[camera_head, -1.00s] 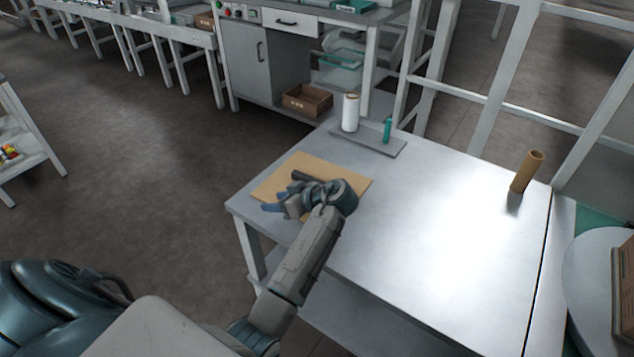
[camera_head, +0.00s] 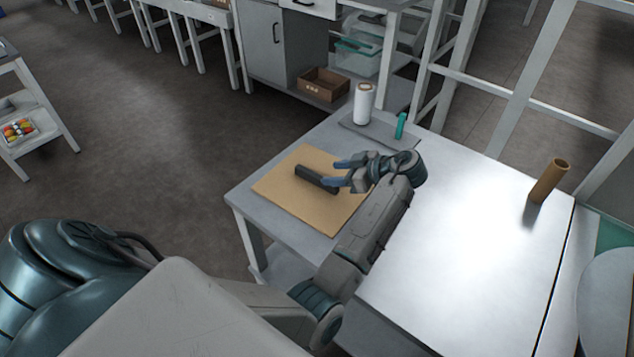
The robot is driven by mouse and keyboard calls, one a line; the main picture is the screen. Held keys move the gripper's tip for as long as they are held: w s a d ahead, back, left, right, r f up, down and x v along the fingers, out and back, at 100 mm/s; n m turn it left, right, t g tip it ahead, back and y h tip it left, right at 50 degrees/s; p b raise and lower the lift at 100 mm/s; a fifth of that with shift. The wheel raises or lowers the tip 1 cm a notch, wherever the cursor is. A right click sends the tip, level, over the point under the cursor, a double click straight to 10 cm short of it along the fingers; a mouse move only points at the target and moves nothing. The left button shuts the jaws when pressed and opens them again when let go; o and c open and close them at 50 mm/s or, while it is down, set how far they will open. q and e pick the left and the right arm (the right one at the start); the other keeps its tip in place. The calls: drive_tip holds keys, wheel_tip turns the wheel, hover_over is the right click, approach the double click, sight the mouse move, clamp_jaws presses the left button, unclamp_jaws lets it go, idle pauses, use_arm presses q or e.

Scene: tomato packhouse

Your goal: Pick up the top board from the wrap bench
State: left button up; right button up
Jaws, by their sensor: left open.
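A tan, flat, square board (camera_head: 288,188) lies near the left end of the grey wrap bench (camera_head: 480,240). A dark bar (camera_head: 316,180) lies on the middle of it, like a handle; I cannot tell if it is fixed on. I cannot tell whether more boards lie underneath. My left gripper (camera_head: 333,173) is open, with its blue-tipped fingers pointing left over the board, close to the right end of the dark bar. I cannot tell whether the fingers touch the bar. My forearm hides the board's right side. My right gripper is out of view.
A white roll (camera_head: 363,103) and a small green item (camera_head: 400,125) stand on a grey plate at the bench's back edge. A brown tube (camera_head: 547,180) stands at the right. The bench's middle is clear. A brown box (camera_head: 324,84) sits on a shelf behind.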

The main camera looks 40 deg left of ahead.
sight(318, 176)
use_arm(q)
drive_tip(key=x, duration=0.5)
drive_tip(key=shift+s+f, duration=0.2)
drive_tip(key=shift+f, duration=0.05)
clamp_jaws()
